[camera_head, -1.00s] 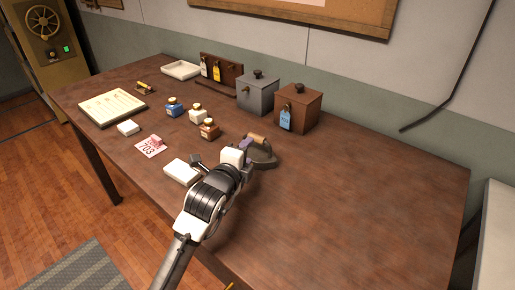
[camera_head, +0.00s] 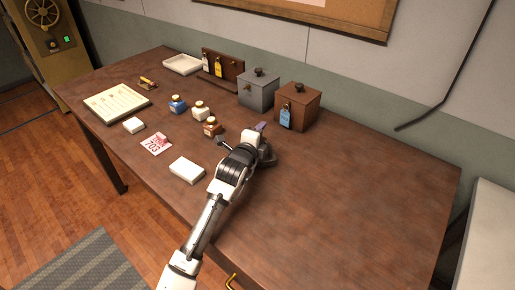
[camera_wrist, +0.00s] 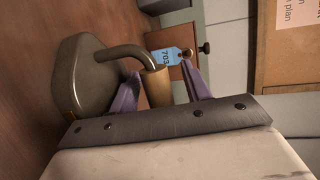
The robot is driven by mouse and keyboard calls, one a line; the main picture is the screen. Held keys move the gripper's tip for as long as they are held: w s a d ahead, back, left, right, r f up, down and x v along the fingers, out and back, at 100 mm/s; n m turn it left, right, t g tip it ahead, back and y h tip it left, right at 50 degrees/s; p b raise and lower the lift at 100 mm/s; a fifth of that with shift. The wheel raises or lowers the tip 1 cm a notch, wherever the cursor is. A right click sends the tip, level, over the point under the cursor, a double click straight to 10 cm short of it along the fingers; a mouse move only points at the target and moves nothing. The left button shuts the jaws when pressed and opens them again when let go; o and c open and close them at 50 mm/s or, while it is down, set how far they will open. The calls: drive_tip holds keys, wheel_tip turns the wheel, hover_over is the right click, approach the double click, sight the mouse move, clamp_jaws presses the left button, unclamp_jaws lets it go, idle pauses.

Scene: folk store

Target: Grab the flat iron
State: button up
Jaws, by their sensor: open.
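The flat iron (camera_wrist: 88,75) has a dark grey metal body, a curved metal neck and a tan wooden handle (camera_wrist: 156,87). In the wrist view it stands on the table, with its handle between the two purple fingers of my gripper (camera_wrist: 165,90). The fingers are apart, one on each side of the handle, and I see gaps beside it. In the head view my gripper (camera_head: 263,130) is over the iron, and my wrist hides most of it. Only part of the dark base (camera_head: 269,158) shows to the right.
A brown box (camera_head: 298,106) with a blue tag and a grey box (camera_head: 258,88) stand behind the iron. Several small bottles (camera_head: 201,112) are to the left. A white block (camera_head: 187,169) lies left of my arm. The table's right side (camera_head: 360,190) is clear.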

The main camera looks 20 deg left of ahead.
drive_tip(key=shift+c, duration=0.2)
clamp_jaws()
idle(1.1)
drive_tip(key=shift+r, duration=0.15)
